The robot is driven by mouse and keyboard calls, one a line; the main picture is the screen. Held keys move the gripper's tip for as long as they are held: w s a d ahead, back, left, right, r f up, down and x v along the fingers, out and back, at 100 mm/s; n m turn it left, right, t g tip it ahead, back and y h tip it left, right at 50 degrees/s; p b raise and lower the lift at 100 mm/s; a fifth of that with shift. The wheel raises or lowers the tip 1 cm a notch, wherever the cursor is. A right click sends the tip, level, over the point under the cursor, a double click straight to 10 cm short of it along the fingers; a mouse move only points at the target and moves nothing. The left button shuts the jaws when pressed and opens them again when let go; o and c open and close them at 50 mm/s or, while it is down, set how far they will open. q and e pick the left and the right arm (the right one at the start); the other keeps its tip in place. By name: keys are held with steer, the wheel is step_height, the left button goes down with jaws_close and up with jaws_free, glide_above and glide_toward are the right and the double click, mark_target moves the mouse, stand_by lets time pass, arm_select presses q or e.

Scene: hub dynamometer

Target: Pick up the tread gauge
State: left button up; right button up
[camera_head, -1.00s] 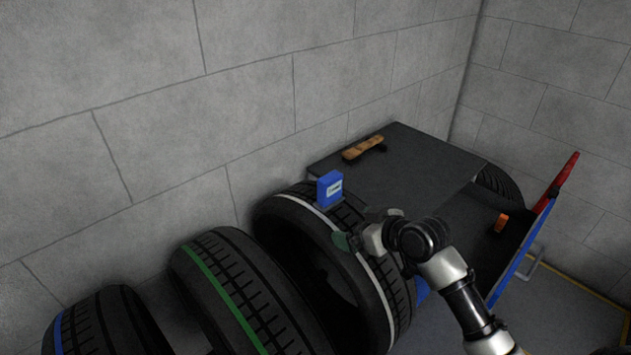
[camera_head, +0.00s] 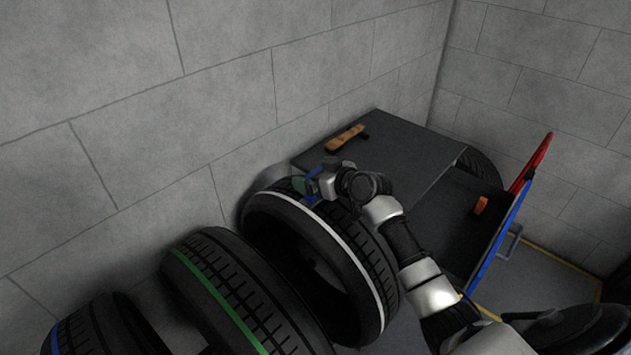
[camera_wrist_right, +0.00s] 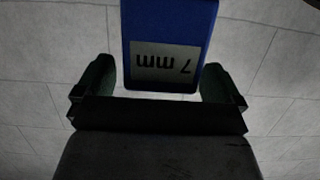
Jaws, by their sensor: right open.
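The tread gauge (camera_wrist_right: 170,35) is a blue block with a pale display reading "7 mm", upside down in the right wrist view. In the head view only slivers of the blue gauge (camera_head: 312,186) show behind my right gripper (camera_head: 303,186), on top of the white-striped tire (camera_head: 352,255). My right gripper is open. In the right wrist view its two dark fingers (camera_wrist_right: 160,85) stand to either side of the gauge's display end, with visible gaps. My left gripper is not in view.
A green-striped tire (camera_head: 215,298) and a blue-striped tire (camera_head: 95,335) stand to the left. A dark bench (camera_head: 400,150) behind holds a brown-handled tool (camera_head: 346,137). An orange object (camera_head: 481,205) and a blue-and-red edge (camera_head: 520,190) are at right. The block wall is close behind.

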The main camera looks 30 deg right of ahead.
steer(key=shift+x, duration=0.9)
steer(key=c, duration=1.1)
steer(key=shift+o, duration=0.2)
steer(key=shift+r, duration=0.1)
steer(key=shift+r, duration=0.6)
steer(key=w+d+r+b, duration=0.1)
steer(key=d+r+b, duration=0.5)
steer(key=d+r, duration=0.3)
steer(key=d, duration=0.2)
steer(key=shift+d+r+b, duration=0.25)
steer(key=shift+d+b, duration=0.1)
steer(key=shift+d, duration=0.05)
